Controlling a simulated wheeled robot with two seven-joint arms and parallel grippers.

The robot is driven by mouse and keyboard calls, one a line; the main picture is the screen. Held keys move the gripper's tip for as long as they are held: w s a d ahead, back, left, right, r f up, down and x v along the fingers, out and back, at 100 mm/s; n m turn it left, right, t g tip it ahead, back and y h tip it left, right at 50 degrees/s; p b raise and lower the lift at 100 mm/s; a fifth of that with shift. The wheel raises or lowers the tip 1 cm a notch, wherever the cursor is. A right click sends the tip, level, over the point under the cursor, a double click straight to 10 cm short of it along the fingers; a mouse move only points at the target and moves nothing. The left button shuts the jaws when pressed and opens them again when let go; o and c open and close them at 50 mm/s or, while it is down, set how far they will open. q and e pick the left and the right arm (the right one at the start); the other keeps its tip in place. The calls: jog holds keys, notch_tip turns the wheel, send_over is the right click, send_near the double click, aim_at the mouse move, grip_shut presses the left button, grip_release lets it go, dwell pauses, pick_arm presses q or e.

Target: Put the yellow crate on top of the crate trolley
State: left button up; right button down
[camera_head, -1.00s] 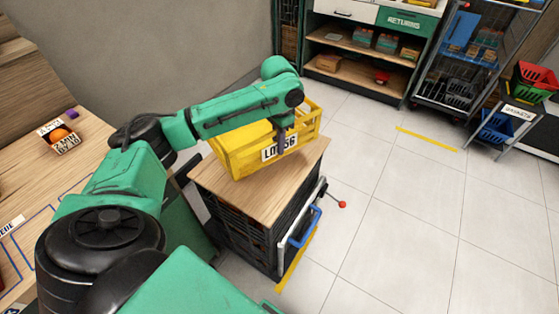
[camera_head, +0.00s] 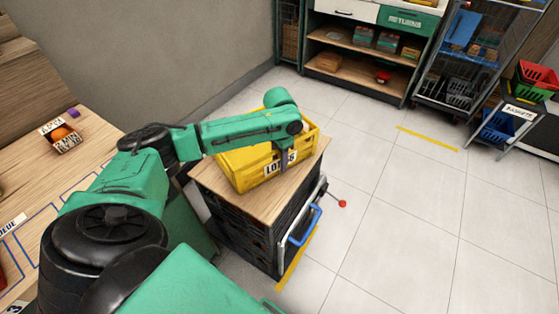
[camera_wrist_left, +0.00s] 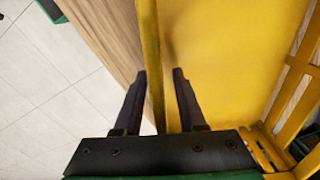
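The yellow crate (camera_head: 238,168), with a white lot label on its front wall, sits upright on the wooden top of the crate trolley (camera_head: 262,204). My left gripper (camera_head: 284,158) reaches down at the crate's front wall, beside the label. In the left wrist view the two fingers (camera_wrist_left: 159,74) straddle the yellow wall (camera_wrist_left: 230,55), with a visible gap on each side, so the gripper looks open around it. My left arm hides part of the crate's back and left side. My right gripper is in neither view.
The trolley has a blue handle (camera_head: 305,228) and a red knob (camera_head: 342,204) on its right. A wooden table (camera_head: 95,135) stands at the left. Shelves (camera_head: 350,45) and a wire rack (camera_head: 460,60) stand at the back.

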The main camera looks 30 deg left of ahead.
pick_arm(q)
notch_tip(320, 180, up, 12)
jog(key=shift+r+b, duration=0.15)
jog(key=shift+b, duration=0.25)
dwell(0.4)
